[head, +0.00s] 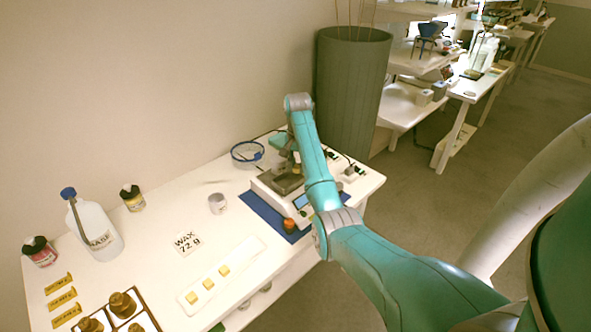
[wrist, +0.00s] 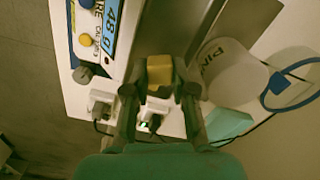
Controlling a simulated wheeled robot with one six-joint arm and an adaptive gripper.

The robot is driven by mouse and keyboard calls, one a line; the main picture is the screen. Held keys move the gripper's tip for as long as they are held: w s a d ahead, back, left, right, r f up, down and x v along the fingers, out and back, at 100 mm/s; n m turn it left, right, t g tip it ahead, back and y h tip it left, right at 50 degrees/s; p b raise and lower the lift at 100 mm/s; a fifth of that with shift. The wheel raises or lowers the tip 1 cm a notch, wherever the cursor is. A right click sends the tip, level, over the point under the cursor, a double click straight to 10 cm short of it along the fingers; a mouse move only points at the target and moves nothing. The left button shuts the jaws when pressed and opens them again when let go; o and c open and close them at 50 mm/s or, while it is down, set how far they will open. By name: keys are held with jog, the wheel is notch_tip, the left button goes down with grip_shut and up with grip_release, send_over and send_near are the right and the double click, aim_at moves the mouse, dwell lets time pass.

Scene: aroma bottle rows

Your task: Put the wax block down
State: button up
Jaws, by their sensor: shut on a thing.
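My gripper (wrist: 161,92) is shut on a yellow wax block (wrist: 159,70) in the wrist view, with one finger on each side. In the head view my gripper (head: 287,158) is at the scale, partly hidden by my arm, and the held block cannot be made out. The scale (head: 268,195) has a metal pan (head: 287,184); its display (wrist: 115,22) appears to read 48 g. The block shows in front of the pan area; I cannot tell if it touches. Three more wax blocks (head: 208,284) lie on a white strip (head: 243,254). A card (head: 187,243) reads WAX 72 g.
The scale stands on a blue mat (head: 254,208). A white cup (head: 217,204), a large bottle (head: 95,228), small jars (head: 132,199) and a wooden tray (head: 104,304) are to its left. A blue ring (head: 247,151) lies behind. White plugs (wrist: 101,104) sit near the scale.

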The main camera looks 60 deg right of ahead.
aim_at(297, 166)
jog(key=shift+f, duration=1.35)
jog(key=o, duration=0.5)
jog(key=shift+f, duration=0.15)
jog(key=shift+c, duration=0.2)
